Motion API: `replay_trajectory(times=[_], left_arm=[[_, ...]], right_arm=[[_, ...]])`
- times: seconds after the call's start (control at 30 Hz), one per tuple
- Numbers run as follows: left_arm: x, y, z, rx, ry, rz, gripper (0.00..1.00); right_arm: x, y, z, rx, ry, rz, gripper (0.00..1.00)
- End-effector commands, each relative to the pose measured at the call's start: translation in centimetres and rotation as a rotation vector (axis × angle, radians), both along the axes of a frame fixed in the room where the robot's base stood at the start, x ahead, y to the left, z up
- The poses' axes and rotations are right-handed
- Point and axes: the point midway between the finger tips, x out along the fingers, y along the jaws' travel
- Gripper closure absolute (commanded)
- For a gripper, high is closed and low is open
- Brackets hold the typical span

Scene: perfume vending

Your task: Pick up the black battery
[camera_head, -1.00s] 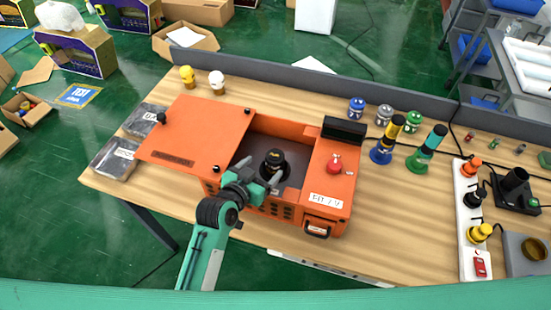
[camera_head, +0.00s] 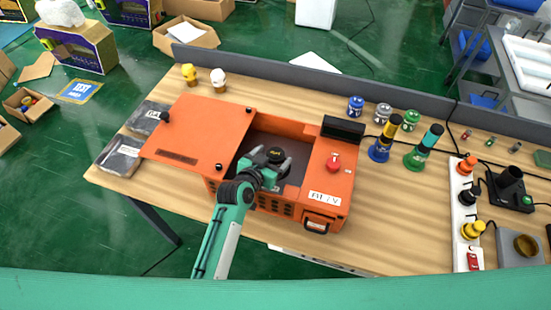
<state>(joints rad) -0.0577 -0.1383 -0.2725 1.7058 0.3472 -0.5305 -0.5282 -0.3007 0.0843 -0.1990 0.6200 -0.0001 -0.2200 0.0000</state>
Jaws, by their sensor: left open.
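The black battery (camera_head: 275,154) is a round black piece with a dark cap, inside the open orange box (camera_head: 330,182) on the wooden table. My left gripper (camera_head: 271,163) reaches over the front wall of the box. Its jaws are open, with one finger on each side of the black battery. Whether the fingers touch it cannot be told. The lower part of the battery is hidden by the gripper. My right gripper is not in view.
The box's orange lid (camera_head: 190,135) lies open to the left. A red knob (camera_head: 333,162) sits on the box's right part. A white charging strip (camera_head: 466,222) with coloured pieces stands at right. Several coloured bottles (camera_head: 383,136) stand behind. Table between box and strip is clear.

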Motion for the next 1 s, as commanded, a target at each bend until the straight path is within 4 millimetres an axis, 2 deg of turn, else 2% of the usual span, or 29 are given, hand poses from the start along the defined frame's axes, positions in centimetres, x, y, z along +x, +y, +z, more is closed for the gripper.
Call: replay_trajectory(times=[0.03, 0.33, 0.73, 1.0], left_arm=[[0.0, 0.0, 0.0, 0.000, 0.000, 0.000, 0.23], [0.0, 0.0, 0.0, 0.000, 0.000, 0.000, 0.82], [0.1, 0.0, 0.7, -0.001, -0.002, 0.001, 0.84], [0.9, 0.1, 3.2, 0.000, -0.003, 0.002, 0.84]], right_arm=[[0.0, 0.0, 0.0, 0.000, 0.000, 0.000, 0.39], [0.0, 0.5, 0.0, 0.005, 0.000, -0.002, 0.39], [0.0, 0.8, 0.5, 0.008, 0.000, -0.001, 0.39], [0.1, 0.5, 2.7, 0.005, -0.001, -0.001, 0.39]])
